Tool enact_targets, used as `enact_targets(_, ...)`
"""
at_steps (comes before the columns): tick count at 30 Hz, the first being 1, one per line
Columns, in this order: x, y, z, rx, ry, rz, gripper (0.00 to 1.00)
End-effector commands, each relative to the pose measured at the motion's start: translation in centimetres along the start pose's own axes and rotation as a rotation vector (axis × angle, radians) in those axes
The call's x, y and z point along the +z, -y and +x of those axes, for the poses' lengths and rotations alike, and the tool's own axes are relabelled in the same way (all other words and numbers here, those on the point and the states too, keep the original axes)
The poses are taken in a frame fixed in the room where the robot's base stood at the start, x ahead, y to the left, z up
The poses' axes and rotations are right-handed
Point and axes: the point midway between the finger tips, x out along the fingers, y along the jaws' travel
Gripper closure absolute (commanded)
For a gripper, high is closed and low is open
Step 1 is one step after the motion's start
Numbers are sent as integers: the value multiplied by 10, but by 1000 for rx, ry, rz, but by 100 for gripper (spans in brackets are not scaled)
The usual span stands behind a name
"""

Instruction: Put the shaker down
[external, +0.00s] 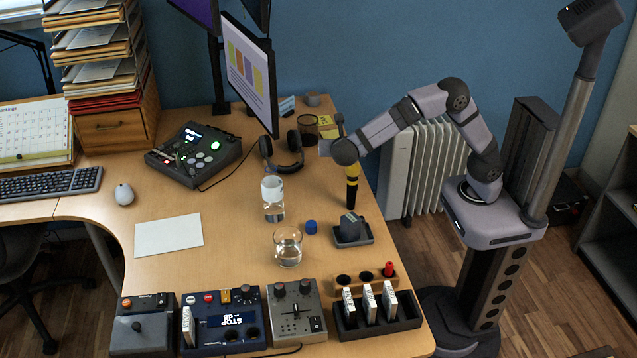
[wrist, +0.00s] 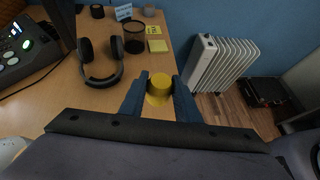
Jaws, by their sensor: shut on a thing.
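The shaker (external: 352,188) has a yellow upper part and a dark lower part. It is upright below my gripper (external: 351,166), near the right edge of the desk (external: 190,265). In the wrist view the shaker's yellow top (wrist: 159,84) sits between the two fingers of my gripper (wrist: 159,92), which are shut on it. The shaker's lower end is over the desk; I cannot tell whether it touches the surface. Its lower part is hidden in the wrist view.
Headphones (external: 281,153) lie to the left. A clear bottle (external: 273,199), a glass (external: 288,247), a blue cap (external: 311,227) and a dark tray (external: 367,238) with a grey block stand nearer the front. A radiator (external: 424,168) stands beyond the desk's right edge.

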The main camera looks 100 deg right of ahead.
Motion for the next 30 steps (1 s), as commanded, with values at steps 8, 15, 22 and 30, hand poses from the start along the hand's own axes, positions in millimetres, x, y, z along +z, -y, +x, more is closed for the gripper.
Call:
enact_targets(8, 12, 95, 84, -661, 2, 347, 92)
enact_targets(15, -34, 187, 115, -1196, 7, 638, 92)
enact_targets(22, -80, 243, 98, -1749, 9, 949, 92)
enact_targets(30, -105, 245, 71, -2387, 12, 1305, 92)
